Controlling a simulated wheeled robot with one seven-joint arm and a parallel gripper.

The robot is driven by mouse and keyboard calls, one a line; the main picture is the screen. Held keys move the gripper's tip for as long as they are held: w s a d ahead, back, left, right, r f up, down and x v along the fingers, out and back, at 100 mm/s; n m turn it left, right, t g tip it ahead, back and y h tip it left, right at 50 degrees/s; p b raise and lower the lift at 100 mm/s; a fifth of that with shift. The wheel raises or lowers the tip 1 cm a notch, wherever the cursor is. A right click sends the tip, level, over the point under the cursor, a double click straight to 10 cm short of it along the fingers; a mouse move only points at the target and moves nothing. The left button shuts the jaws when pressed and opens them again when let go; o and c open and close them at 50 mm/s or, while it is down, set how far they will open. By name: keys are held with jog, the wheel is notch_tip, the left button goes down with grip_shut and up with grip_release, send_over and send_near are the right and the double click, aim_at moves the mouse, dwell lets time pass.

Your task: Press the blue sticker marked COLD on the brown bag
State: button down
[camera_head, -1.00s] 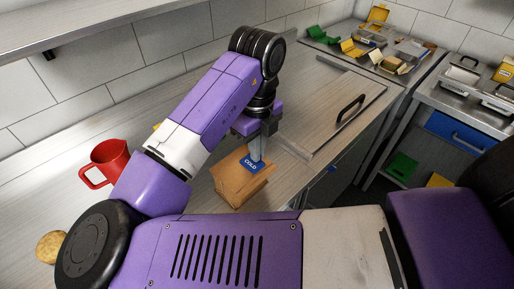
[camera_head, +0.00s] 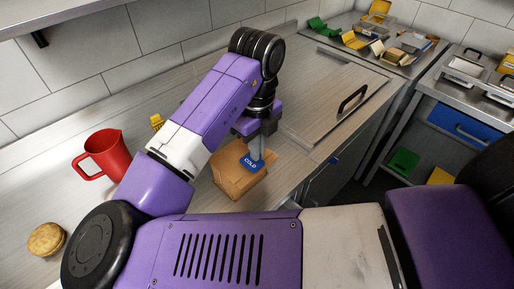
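The brown paper bag (camera_head: 238,183) stands on the counter in the middle of the head view, close to the counter's front edge. The blue sticker (camera_head: 249,163) marked COLD lies against the upper part of the bag. My gripper (camera_head: 258,156) points down over the bag, with its grey fingers at the sticker's right end. The fingers look close together, but whether they grip the sticker or only touch it cannot be told. My arm hides part of the counter behind the bag.
A red jug (camera_head: 104,156) and a pie (camera_head: 46,239) stand on the counter at left. A yellow object (camera_head: 157,122) shows behind my arm. A sliding panel with a black handle (camera_head: 352,98) lies at right. Steel shelves with cartons (camera_head: 404,56) stand beyond.

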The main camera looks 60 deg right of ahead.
jog(key=shift+f+b, duration=0.5)
jog(key=shift+f, duration=0.1)
dwell(0.3)
jog(key=c, duration=1.6)
grip_release()
jog(key=shift+o, duration=0.2)
jog(key=shift+r, duration=3.95)
